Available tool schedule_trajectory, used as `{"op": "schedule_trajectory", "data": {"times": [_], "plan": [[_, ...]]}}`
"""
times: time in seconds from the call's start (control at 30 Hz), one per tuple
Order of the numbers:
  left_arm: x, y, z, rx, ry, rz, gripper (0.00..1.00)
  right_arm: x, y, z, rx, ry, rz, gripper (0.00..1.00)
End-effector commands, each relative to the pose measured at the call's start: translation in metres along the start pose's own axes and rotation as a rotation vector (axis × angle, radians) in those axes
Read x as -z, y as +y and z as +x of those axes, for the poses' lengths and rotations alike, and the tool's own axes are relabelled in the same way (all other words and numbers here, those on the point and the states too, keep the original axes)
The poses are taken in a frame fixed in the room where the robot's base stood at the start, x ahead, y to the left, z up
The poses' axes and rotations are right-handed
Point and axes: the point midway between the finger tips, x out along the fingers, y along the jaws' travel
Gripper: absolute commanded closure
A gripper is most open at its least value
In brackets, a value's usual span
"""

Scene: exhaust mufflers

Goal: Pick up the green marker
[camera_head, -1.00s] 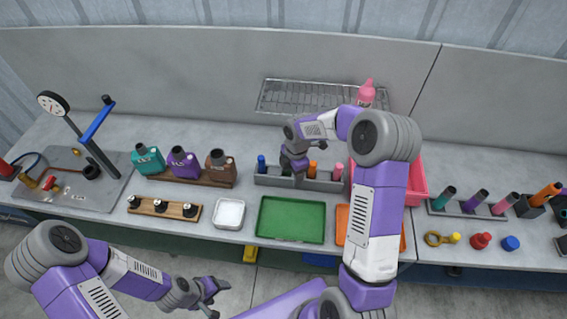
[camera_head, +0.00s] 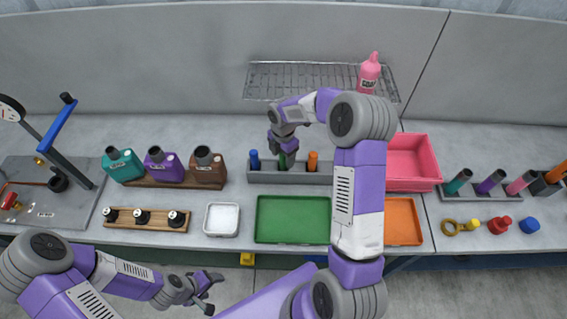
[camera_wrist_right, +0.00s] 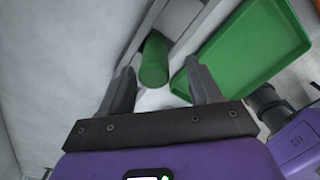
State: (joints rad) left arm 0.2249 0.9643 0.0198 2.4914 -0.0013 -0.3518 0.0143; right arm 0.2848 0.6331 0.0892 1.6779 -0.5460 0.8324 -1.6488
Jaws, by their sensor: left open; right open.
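The green marker (camera_head: 283,161) stands upright in the grey rack (camera_head: 320,178), between a blue marker (camera_head: 254,159) and an orange marker (camera_head: 313,161). My right gripper (camera_head: 286,147) is right above it, partly covering its top in the head view. In the right wrist view the green marker (camera_wrist_right: 154,62) shows between the tips of my open right gripper (camera_wrist_right: 161,74), nearer the left finger. I cannot tell whether a finger touches it. My left gripper (camera_head: 207,286) is open and empty, low in front of the bench.
A green tray (camera_head: 292,236) and an orange tray (camera_head: 404,222) lie in front of the rack, partly behind my right arm. A pink bin (camera_head: 412,163) stands right of the rack. Several bottles on a wooden base, including a brown one (camera_head: 208,168), stand to its left.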

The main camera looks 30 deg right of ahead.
Motion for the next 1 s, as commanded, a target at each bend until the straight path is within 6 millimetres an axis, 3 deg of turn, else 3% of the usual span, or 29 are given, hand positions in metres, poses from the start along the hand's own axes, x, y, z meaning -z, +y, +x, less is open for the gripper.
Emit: {"op": "schedule_trajectory", "data": {"times": [0.27,0.57,0.9,1.0], "plan": [[0.000,0.001,-0.002,0.000,0.001,0.000,0.34,-0.006,0.002,0.039,0.002,0.000,-0.001,0.37],[0.000,0.001,-0.002,0.000,0.001,0.000,0.34,-0.006,0.002,0.043,0.000,0.000,0.000,0.39],[0.000,0.001,-0.002,0.000,0.001,0.000,0.34,-0.006,0.002,0.043,0.000,0.000,0.000,0.91],[0.000,0.001,-0.002,0.000,0.001,0.000,0.34,-0.006,0.002,0.042,0.000,0.000,0.000,0.94]]}}
